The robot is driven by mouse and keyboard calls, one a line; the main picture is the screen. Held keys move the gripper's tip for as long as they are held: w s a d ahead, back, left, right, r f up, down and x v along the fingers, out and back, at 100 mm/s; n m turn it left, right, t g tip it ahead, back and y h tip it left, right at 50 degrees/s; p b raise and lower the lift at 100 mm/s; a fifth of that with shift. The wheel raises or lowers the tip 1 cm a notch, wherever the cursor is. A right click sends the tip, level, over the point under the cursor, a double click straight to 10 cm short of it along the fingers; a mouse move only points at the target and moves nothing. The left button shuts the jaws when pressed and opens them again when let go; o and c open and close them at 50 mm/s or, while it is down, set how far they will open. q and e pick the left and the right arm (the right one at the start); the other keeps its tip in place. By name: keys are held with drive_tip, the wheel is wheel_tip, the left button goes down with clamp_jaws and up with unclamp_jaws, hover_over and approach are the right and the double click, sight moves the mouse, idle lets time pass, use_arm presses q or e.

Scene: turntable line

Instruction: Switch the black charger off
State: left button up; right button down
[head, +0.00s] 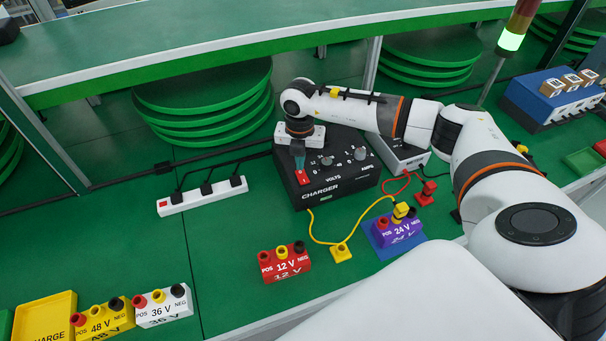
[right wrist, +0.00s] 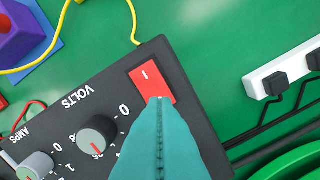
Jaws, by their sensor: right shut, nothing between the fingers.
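The black charger (head: 345,190) stands on the green bench, with two grey knobs on its sloped top and a small green patch on its front. Its red rocker switch (head: 304,178) is at the left of the panel. The switch also shows in the right wrist view (right wrist: 147,80), with a white "I" mark on its outer half. My right gripper (head: 300,168) points down at the switch with teal fingers shut and empty. In the right wrist view the fingertips (right wrist: 160,101) overlap the switch's inner end; I cannot tell if they touch. My left gripper is not in view.
A white power strip (head: 203,196) lies left of the charger. A yellow lead runs to a yellow plug (head: 341,253). The red 12 V block (head: 285,263) and purple 24 V block (head: 398,231) stand in front. A grey box (head: 402,155) is close behind the charger's right side.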

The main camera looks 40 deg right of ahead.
sight(300, 172)
drive_tip(key=shift+f+b, duration=0.65)
drive_tip(key=shift+f, duration=0.3)
idle(0.6)
drive_tip(key=shift+r+p, duration=2.55)
drive_tip(key=shift+r, duration=1.05)
drive_tip(key=shift+f, duration=0.1)
